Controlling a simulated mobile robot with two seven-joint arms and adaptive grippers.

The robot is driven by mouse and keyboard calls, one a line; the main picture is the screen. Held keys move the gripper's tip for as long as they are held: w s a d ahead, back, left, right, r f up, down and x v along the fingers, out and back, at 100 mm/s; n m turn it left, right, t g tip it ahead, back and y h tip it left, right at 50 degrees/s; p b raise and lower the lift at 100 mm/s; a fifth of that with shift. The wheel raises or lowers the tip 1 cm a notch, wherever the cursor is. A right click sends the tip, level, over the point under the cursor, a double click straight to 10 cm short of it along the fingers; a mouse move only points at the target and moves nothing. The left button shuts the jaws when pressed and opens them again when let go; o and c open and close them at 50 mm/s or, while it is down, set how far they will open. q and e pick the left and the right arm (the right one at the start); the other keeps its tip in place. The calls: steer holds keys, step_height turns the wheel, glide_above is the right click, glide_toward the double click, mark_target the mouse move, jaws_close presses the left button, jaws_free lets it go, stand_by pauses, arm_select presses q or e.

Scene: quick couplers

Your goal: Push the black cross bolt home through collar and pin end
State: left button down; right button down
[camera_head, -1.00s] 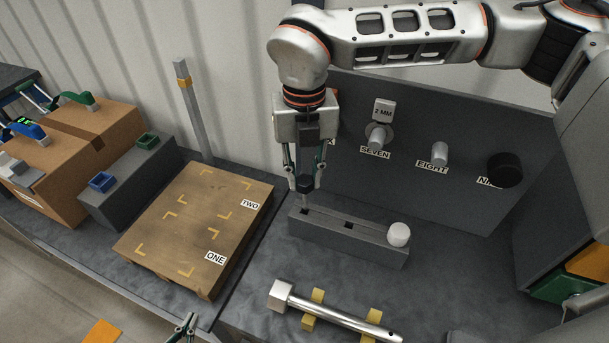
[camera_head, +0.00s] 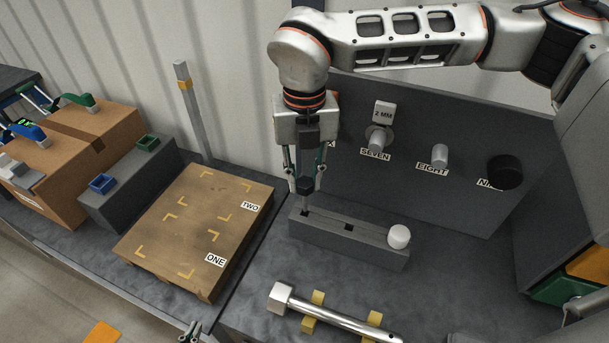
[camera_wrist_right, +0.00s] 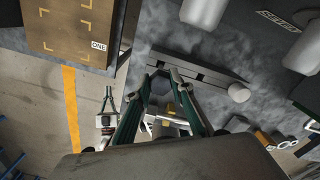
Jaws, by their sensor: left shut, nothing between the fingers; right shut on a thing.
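The black cross bolt's dark head (camera_head: 305,186) is between the fingertips of my right gripper (camera_head: 304,180), which points down and is shut on it. Its thin shank reaches down to the left hole of a grey block (camera_head: 372,249); whether the tip is still inside I cannot tell. In the right wrist view the dark head (camera_wrist_right: 159,86) shows between the green fingers. My left gripper (camera_head: 190,332) is shut and empty, cut off at the bottom edge. A silver pin (camera_head: 335,313) with a square-looking head lies on yellow rests.
A white knob (camera_head: 399,236) stands at the block's right end, with an empty hole mid-block. The dark panel behind carries peg EIGHT (camera_head: 440,156) and a black cylinder (camera_head: 505,171). A wooden board (camera_head: 190,225) and an upright post (camera_head: 193,112) stand to the left.

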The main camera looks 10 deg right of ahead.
steer(key=shift+r, duration=0.55)
arm_select(q)
steer(key=shift+s+f, duration=0.25)
steer(key=shift+f, duration=0.1)
steer(key=shift+w+r, duration=0.1)
steer(key=shift+r, duration=0.1)
